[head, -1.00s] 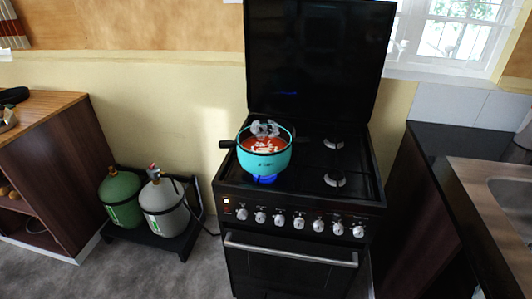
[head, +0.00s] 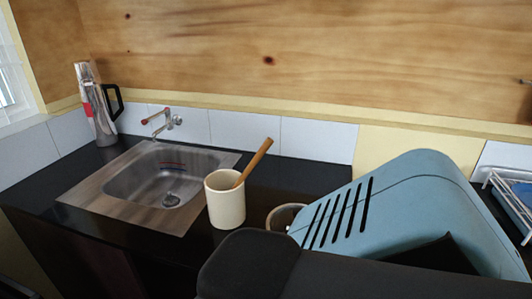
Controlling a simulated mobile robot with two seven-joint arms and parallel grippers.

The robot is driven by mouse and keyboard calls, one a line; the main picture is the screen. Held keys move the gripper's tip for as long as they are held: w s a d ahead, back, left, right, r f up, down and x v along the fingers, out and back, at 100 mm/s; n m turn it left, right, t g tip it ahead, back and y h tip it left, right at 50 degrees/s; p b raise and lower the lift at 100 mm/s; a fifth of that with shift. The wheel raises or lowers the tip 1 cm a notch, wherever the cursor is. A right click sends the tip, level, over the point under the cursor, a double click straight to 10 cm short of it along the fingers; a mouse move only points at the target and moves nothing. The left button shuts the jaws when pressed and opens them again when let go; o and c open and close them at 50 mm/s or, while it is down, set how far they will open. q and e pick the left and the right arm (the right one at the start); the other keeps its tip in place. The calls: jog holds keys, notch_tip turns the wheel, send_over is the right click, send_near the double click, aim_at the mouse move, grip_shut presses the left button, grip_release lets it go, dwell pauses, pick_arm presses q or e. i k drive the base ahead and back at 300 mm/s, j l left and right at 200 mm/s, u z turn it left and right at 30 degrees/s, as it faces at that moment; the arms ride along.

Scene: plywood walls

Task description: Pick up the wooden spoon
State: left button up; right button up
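A wooden spoon (head: 254,161) stands tilted in a cream-coloured cup (head: 226,201) on the dark counter. Its handle sticks up and leans to the right. The lower part of the spoon is hidden inside the cup. Neither of my grippers shows in the head view, so their place relative to the spoon cannot be seen.
A metal sink (head: 166,181) with a tap (head: 163,121) lies left of the cup. A silver and red flask (head: 96,106) stands far left. A partly hidden round vessel (head: 281,216) is right of the cup. A large blue slotted shape and a black one block the lower right.

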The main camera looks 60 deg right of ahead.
aim_at(268, 142)
jog(key=z, duration=1.85)
jog(key=u, duration=2.55)
jog(key=z, duration=2.4)
